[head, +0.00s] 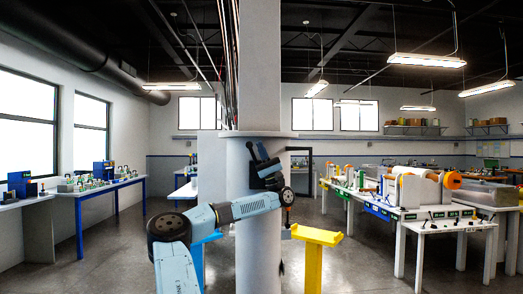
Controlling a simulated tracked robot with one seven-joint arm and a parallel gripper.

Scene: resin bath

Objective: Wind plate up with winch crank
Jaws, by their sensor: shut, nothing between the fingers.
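My gripper (256,152) is the small dark end of my light-blue arm, in front of the grey column at mid picture. It is shut and empty, with its tip up and apart from any bench. I cannot pick out the winch crank or the plate for sure. A dark upright frame (311,172) shows just right of the column, partly hidden by it. A yellow stand (315,262) with a flat top is on the floor to the right of the column, below my gripper's height.
White benches (431,226) with rollers, orange-ended drums (452,181) and small devices line the right. Blue-legged benches (100,191) with equipment line the left wall. The grey column blocks the middle view.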

